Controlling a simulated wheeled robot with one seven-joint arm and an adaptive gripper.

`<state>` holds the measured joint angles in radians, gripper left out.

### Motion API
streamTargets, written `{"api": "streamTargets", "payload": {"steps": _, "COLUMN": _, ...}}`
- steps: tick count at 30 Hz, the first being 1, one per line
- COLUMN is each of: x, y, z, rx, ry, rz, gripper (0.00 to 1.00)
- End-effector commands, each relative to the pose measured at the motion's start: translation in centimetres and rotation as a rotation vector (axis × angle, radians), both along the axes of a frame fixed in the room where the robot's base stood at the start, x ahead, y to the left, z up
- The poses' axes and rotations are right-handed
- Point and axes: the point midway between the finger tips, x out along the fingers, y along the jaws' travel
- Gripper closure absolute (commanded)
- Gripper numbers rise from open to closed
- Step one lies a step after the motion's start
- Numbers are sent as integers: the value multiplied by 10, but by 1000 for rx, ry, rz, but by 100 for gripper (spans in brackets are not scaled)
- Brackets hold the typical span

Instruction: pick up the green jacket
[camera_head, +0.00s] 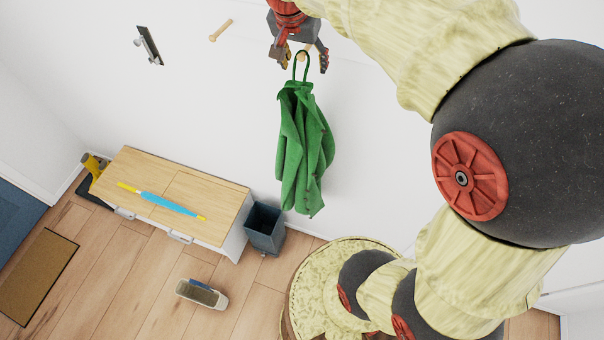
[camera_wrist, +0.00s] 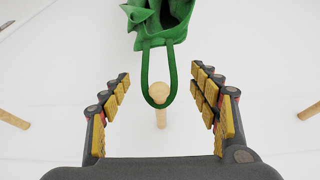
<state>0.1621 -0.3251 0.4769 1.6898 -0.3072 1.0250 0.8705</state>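The green jacket (camera_head: 304,150) hangs against the white wall by a loop at its top. In the wrist view the jacket (camera_wrist: 160,20) is at the top, and its green loop (camera_wrist: 146,75) hangs around a wooden peg (camera_wrist: 160,100). My gripper (camera_head: 304,62) is at the loop, at the top of the head view. In the wrist view my gripper (camera_wrist: 163,85) is open, with its yellow-padded fingers on either side of the loop and peg. Neither finger visibly touches the loop.
Another wooden peg (camera_head: 221,30) and a dark wall fitting (camera_head: 149,45) are to the left. Below stand a wooden-topped cabinet (camera_head: 180,180) with a blue-and-yellow item (camera_head: 160,201) on it, and a grey bin (camera_head: 265,228).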

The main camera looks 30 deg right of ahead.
Motion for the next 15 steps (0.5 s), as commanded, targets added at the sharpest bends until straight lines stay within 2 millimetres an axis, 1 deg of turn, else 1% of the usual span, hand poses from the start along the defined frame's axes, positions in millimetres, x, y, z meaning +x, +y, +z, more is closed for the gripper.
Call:
{"api": "streamTargets", "payload": {"steps": 2, "x": 0, "y": 0, "z": 0, "rx": 0, "ry": 0, "rz": 0, "gripper": 45}}
{"api": "streamTargets", "payload": {"steps": 15, "x": 0, "y": 0, "z": 0, "rx": 0, "ry": 0, "rz": 0, "gripper": 70}}
